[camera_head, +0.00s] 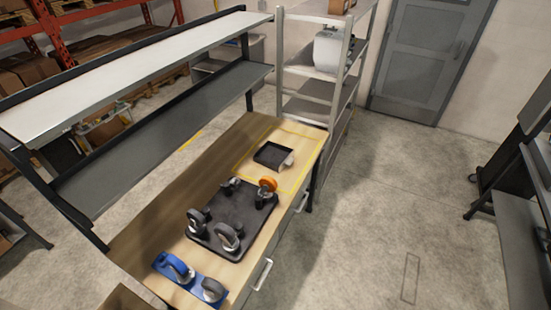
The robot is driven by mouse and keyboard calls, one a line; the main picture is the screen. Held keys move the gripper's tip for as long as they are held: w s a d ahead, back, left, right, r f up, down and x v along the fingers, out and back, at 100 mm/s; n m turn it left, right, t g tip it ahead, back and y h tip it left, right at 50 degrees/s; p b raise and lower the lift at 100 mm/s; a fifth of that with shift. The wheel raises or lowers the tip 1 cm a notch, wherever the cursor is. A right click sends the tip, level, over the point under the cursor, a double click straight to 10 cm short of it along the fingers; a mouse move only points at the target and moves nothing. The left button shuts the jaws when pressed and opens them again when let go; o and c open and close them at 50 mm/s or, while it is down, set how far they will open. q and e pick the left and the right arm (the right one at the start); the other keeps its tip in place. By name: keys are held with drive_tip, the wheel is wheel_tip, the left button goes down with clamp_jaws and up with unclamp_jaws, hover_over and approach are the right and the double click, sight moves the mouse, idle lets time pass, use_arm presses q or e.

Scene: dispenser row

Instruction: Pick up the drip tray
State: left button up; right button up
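A small black square tray (269,153), which looks like the drip tray, lies on the wooden workbench (205,170). It sits inside a yellow outlined square at the bench's far end. A small pale piece (287,160) is at its right edge; I cannot tell whether it is a label or a separate thing. Neither of my grippers is in view, and nothing touches the tray.
Nearer on the bench, a dark plate (233,203) bears several casters, one with an orange wheel (267,184). A blue plate (183,285) with casters is at the near end. Grey shelves (160,105) overhang the bench's left side. Open floor (400,220) lies to the right.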

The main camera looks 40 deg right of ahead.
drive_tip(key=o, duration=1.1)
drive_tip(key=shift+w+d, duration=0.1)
